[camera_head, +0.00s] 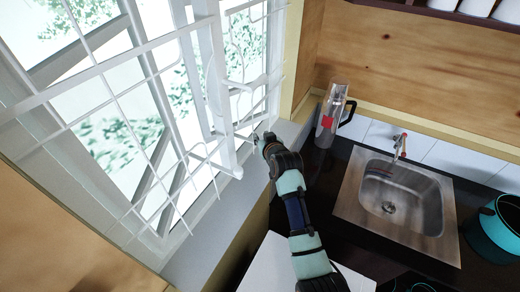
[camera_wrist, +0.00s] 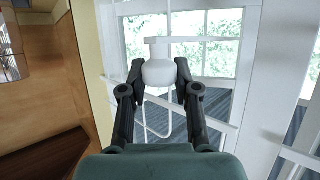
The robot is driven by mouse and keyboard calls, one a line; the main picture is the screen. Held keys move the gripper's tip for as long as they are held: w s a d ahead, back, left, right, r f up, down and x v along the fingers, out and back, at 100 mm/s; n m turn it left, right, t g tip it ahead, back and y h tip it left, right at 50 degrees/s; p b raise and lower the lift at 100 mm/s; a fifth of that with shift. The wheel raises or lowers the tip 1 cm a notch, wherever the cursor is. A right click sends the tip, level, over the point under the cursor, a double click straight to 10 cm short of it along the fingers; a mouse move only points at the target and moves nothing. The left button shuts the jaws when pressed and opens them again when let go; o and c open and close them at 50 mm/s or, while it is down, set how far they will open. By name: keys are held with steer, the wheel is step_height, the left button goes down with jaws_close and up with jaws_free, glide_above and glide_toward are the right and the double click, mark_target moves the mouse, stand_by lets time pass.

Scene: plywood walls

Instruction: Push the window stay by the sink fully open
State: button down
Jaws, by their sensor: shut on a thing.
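The window (camera_head: 150,110) is at the left of the head view, with a white frame and thin white bars before it; a sash stands at an angle to the frame. My gripper (camera_head: 262,138) reaches up to the bars at the window's right side. In the wrist view my gripper (camera_wrist: 158,68) has its two dark fingers closed on the sides of a rounded white knob (camera_wrist: 158,74). The knob hangs under a short white bar and appears to be part of the window stay. In the head view my gripper hides the knob. The sink (camera_head: 353,203) is to the right.
A clear jug with a red patch (camera_head: 331,112) stands on the dark counter close right of my arm. A tap (camera_head: 400,145) rises behind the sink. A teal pot (camera_head: 492,232) is at the far right. A yellowish post (camera_head: 290,60) borders the window.

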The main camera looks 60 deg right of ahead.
steer(key=shift+w+a+f, duration=0.1)
steer(key=shift+f, duration=0.2)
steer(key=c, duration=0.8)
jaws_free()
steer(key=shift+w+r, duration=0.15)
steer(key=shift+r, duration=0.1)
steer(key=v, duration=0.7)
steer(key=shift+s+a+r, duration=0.1)
steer(key=shift+s, duration=0.1)
